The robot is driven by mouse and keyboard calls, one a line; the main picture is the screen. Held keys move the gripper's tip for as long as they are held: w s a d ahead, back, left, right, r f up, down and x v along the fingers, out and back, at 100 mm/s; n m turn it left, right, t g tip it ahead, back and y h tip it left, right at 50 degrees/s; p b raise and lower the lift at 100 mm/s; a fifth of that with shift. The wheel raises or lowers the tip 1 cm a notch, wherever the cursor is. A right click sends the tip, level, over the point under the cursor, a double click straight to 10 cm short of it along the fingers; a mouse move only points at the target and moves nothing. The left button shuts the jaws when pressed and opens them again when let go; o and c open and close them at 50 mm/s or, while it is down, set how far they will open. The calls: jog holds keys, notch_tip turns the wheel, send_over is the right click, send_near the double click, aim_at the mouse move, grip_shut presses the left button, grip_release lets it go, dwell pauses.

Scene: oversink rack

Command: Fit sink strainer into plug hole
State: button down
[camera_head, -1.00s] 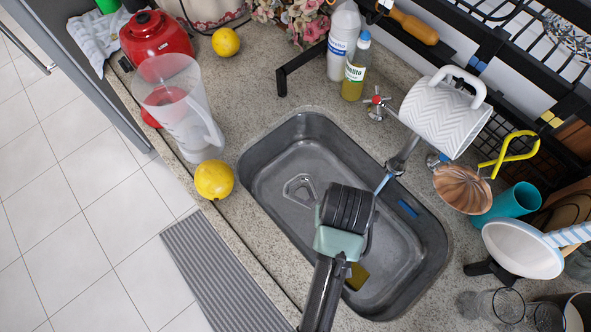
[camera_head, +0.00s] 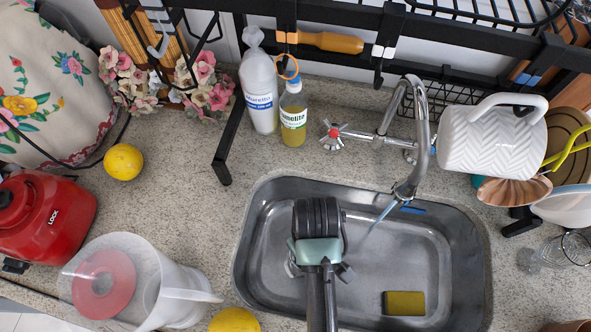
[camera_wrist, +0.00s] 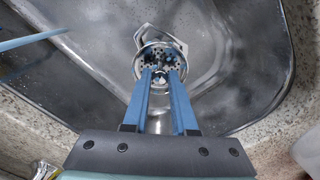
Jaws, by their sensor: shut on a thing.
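The sink strainer, a round metal cup with holes (camera_wrist: 150,57), is at the fingertips in the wrist view. My gripper (camera_wrist: 160,76) is shut on the strainer's central knob with its two blue fingers. Behind the strainer, an angular metal outline (camera_wrist: 180,43) on the sink floor shows around the plug hole area. The strainer covers the hole itself, so I cannot tell whether it is seated or just above. In the head view my wrist hides the strainer and the hole. The grey steel sink (camera_head: 440,265) lies below my arm.
A yellow-green sponge (camera_head: 404,303) lies on the sink floor at the lower right.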

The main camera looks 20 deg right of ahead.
notch_tip(320, 180, down, 9)
jog(key=shift+f+b, duration=0.2)
jog(key=shift+b, duration=0.15)
jog(key=shift+f, duration=0.1)
jog(key=c, duration=0.7)
grip_release()
notch_tip(320, 180, up, 12)
jog(key=shift+s+r+p, duration=0.1)
jog(key=shift+p, duration=0.55)
